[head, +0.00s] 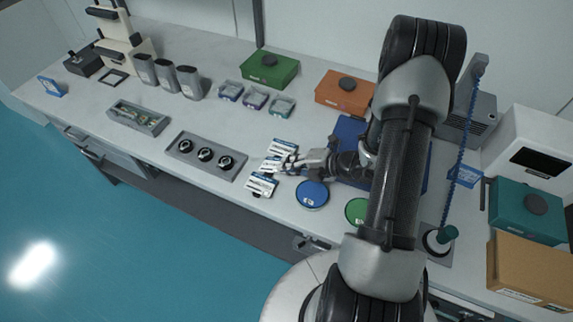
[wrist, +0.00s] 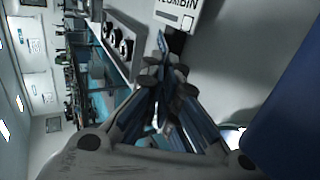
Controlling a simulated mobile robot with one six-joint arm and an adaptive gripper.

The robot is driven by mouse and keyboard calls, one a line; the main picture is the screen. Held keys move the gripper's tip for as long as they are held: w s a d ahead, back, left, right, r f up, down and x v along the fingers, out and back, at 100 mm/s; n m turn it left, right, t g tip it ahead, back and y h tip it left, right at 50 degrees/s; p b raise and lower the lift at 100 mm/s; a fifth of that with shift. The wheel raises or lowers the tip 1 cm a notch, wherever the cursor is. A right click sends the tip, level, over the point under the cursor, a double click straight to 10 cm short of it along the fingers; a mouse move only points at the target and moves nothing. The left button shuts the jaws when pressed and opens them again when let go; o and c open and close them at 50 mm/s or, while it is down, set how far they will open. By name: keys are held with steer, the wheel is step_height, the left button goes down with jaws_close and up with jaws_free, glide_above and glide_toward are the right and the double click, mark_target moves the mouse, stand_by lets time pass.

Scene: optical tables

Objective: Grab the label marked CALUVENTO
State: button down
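I cannot read CALUVENTO anywhere.
A grey tray with several black round parts (head: 179,148) lies left of the labels. A blue round dish (head: 312,203) and a green one (head: 356,211) lie to the right. Green (head: 270,61) and orange (head: 332,91) boxes stand behind. A blue panel (wrist: 290,120) is close at right.

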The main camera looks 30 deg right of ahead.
steer(key=s+d+f+p+v, duration=0.1)
steer(key=p+v, duration=0.6)
steer(key=v, duration=0.7)
steer(key=shift+s+f, duration=0.35)
steer(key=shift+f, duration=0.3)
